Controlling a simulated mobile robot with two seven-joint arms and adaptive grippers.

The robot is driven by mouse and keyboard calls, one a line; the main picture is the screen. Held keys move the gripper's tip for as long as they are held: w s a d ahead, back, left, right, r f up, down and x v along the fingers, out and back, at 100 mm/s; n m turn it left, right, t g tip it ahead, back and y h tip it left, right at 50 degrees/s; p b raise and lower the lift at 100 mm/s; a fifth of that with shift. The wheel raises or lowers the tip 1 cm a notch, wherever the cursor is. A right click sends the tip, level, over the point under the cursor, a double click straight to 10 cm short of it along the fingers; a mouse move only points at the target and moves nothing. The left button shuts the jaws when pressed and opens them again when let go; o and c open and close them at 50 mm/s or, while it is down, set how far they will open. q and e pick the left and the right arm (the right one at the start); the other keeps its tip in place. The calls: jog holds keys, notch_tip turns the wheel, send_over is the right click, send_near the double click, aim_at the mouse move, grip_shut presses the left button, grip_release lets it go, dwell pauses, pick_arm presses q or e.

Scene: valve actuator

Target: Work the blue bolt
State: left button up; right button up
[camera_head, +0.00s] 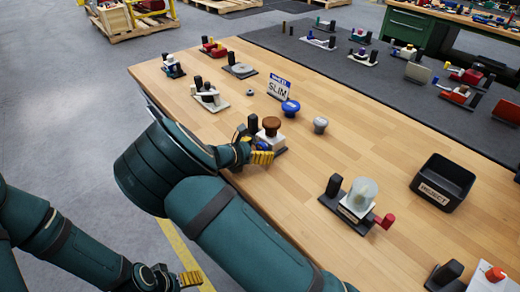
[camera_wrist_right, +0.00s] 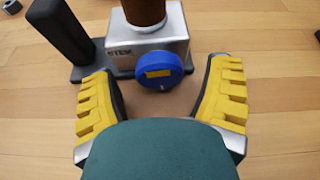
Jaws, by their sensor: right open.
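The blue bolt (camera_wrist_right: 160,72) is a round blue head with a yellow patch, on the near face of a grey metal block (camera_wrist_right: 178,32) marked "STEM" in the right wrist view. A brown knob (camera_head: 271,126) tops this unit in the head view, and a dark post (camera_head: 252,124) stands beside it. My right gripper (camera_wrist_right: 161,98) is open, its yellow-padded fingers apart on either side just short of the bolt, with nothing between them. In the head view my right gripper (camera_head: 260,153) partly hides the unit. My left gripper (camera_head: 185,279) is low at the lower left, away from the table.
A blue-topped part (camera_head: 290,106), a grey knob (camera_head: 320,124) and a SLIM sign (camera_head: 279,88) stand behind the unit. A fixture with a pale dome (camera_head: 361,193) and a black REJECT bin (camera_head: 442,183) are to the right. Bare wood lies between.

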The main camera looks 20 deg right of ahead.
jog(key=v, duration=1.1)
jog(key=shift+s+a+r, duration=0.1)
jog(key=shift+s+a, duration=0.05)
jog(key=shift+a, duration=0.1)
pick_arm(q)
jog(key=shift+r, duration=0.1)
